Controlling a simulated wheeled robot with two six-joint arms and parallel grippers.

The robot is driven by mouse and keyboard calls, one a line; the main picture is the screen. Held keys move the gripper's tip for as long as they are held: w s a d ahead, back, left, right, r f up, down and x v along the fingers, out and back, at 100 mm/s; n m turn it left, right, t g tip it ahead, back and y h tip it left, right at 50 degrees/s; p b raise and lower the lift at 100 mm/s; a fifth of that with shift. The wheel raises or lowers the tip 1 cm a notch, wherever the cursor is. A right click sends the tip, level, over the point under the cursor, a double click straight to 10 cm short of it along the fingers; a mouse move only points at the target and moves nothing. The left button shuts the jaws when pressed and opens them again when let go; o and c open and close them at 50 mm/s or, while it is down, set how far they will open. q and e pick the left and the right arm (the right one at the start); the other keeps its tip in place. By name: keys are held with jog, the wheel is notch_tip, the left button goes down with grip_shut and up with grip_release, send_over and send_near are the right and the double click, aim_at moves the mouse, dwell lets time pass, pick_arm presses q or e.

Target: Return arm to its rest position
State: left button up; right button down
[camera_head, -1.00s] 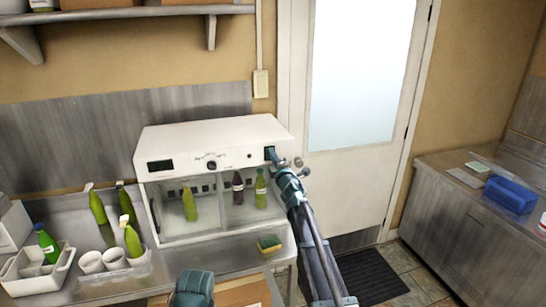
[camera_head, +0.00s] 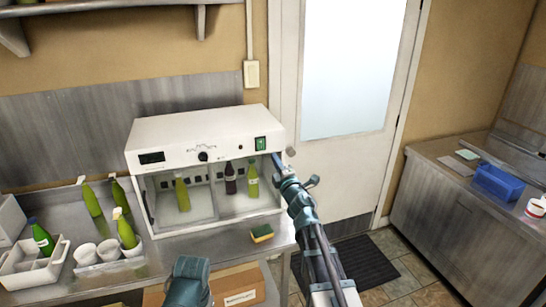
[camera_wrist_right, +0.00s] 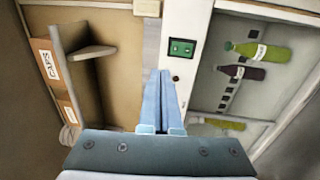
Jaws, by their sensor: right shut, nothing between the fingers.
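My right gripper (camera_head: 276,160) is at the right front corner of the white cabinet (camera_head: 200,125), just below and right of its green switch (camera_head: 260,143). In the right wrist view my right gripper (camera_wrist_right: 164,74) has its two blue fingers together with nothing between them. The switch (camera_wrist_right: 182,48) is just beyond and right of the fingertips there, and a small gap shows. The switch face is bright green. A teal part of my other arm shows at the bottom of the head view; its gripper is out of the picture.
The cabinet holds two green bottles (camera_head: 182,194) (camera_head: 252,180) and a dark one (camera_head: 230,178). A sponge (camera_head: 262,233) lies on the steel counter before it. Bottles and cups (camera_head: 86,255) stand at left. A cardboard box (camera_head: 238,286) is below.

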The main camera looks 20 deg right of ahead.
jog(key=s+a+f+m+g+h+b, duration=0.1)
jog(key=s+a+f+m+g, duration=0.25)
jog(key=f, duration=0.35)
jog(key=s+a+f+m+g+h+b, duration=0.1)
jog(key=s+a+f+m+g+h, duration=0.15)
jog(key=s+f+m, duration=0.3)
jog(key=s+a+f+m+g+h+b, duration=0.1)
jog(key=s+a+f+m+g, duration=0.2)
jog(key=f, duration=0.5)
pick_arm(q)
notch_tip(320, 180, down, 5)
jog(key=shift+r+b, duration=0.15)
jog(key=shift+b, duration=0.65)
pick_arm(e)
jog(key=s+a+f+m+g+y, duration=0.1)
jog(key=s+a+f+g, duration=0.2)
jog(key=s, duration=0.4)
jog(key=s+a+f+g, duration=0.2)
jog(key=s+a+g, duration=0.2)
jog(key=s, duration=0.4)
jog(key=s+a+f+m+g+y, duration=0.1)
jog(key=s+a+f+g, duration=0.2)
jog(key=s, duration=0.5)
jog(key=shift+a+f+m+g+y, duration=0.15)
jog(key=shift+f+m+g+y, duration=0.15)
jog(key=shift+f+y, duration=0.05)
pick_arm(q)
jog(key=shift+c, duration=0.3)
